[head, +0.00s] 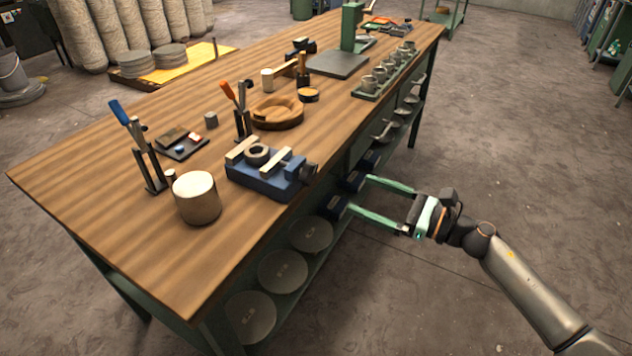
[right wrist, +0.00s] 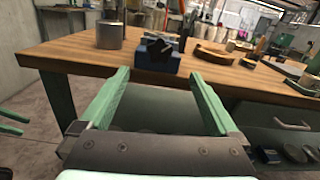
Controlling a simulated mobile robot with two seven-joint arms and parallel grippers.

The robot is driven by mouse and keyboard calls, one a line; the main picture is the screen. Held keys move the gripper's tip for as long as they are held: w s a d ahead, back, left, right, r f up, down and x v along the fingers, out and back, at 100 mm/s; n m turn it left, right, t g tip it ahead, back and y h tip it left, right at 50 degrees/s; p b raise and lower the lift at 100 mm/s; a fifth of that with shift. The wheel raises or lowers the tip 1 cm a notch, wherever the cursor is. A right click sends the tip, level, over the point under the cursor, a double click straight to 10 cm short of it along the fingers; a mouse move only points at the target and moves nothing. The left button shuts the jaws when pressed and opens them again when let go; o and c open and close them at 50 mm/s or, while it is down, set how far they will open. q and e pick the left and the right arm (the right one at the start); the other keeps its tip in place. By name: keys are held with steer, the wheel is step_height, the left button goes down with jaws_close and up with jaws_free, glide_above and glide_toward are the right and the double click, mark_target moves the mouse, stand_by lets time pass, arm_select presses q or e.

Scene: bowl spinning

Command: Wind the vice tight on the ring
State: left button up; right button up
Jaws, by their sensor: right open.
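The blue vice (head: 268,180) sits at the near right edge of the wooden bench, with pale jaw faces. A dark part (head: 307,171) sticks out at the vice's right end. My right gripper (head: 359,193) is open and empty, beyond the bench edge and to the right of the vice, its green fingers reaching toward the bench. In the right wrist view the vice (right wrist: 157,58) shows ahead, between the open fingers (right wrist: 159,72). My left gripper does not show in the head view.
A pale cylinder (head: 196,198) stands left of the vice. A wooden bowl (head: 277,112) and upright tools (head: 240,108) lie behind it. Round discs (head: 283,272) and blue items (head: 352,181) sit under the bench. The floor right of the bench is clear.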

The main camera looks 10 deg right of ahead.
mark_target(313, 174)
arm_select(q)
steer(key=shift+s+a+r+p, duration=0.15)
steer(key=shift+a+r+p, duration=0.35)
steer(key=shift+p, duration=0.5)
arm_select(e)
steer(key=shift+n, duration=0.3)
steer(key=x, duration=1.2)
steer(key=shift+w+a+f, duration=0.1)
steer(key=shift+a, duration=0.1)
steer(key=c, duration=1.4)
steer(key=shift+o, duration=0.2)
